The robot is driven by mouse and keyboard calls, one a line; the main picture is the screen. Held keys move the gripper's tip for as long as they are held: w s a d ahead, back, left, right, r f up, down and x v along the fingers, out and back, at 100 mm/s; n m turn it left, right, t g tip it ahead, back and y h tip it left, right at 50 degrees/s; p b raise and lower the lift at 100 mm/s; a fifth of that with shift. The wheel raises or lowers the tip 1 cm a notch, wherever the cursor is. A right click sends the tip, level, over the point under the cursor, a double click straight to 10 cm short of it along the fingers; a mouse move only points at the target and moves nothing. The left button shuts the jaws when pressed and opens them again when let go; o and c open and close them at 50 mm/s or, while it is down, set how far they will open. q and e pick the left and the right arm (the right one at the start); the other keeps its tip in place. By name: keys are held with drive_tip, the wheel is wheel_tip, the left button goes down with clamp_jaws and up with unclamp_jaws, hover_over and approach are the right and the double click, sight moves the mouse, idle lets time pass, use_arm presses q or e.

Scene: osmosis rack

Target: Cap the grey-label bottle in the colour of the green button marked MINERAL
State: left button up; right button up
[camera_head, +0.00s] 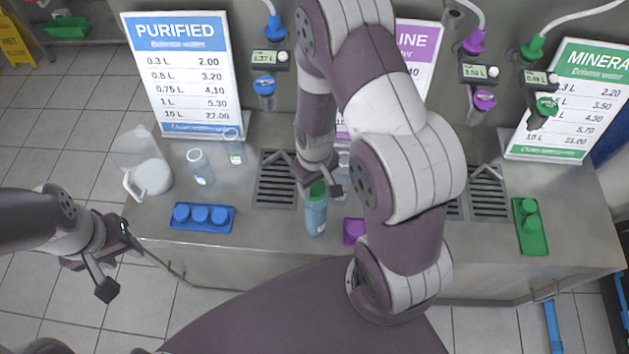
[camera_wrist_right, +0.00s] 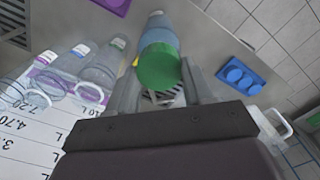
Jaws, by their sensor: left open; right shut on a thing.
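A green cap (camera_head: 317,189) sits at the mouth of a bottle (camera_head: 316,216) with bluish contents, upright near the counter's front edge. The bottle's label colour is unclear. My right gripper (camera_head: 318,186) is shut on the green cap, which also shows between its fingers in the right wrist view (camera_wrist_right: 158,68), with the bottle (camera_wrist_right: 159,33) beyond it. I cannot tell whether the cap is seated. The green button (camera_head: 546,106) is at the right, beside the partly cut-off MINERAL sign (camera_head: 575,100). My left gripper (camera_head: 134,272) is open and empty, off the counter's left front.
A green tray (camera_head: 534,243) with green caps lies at the counter's right. A blue tray (camera_head: 202,226) with three blue caps is left of the bottle. A purple tray (camera_head: 353,231) is close to its right. A clear jug (camera_head: 147,170) and clear bottles (camera_head: 200,166) stand at left.

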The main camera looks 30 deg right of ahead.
drive_tip(key=o, duration=1.5)
drive_tip(key=shift+c, duration=0.2)
drive_tip(key=shift+r, duration=0.15)
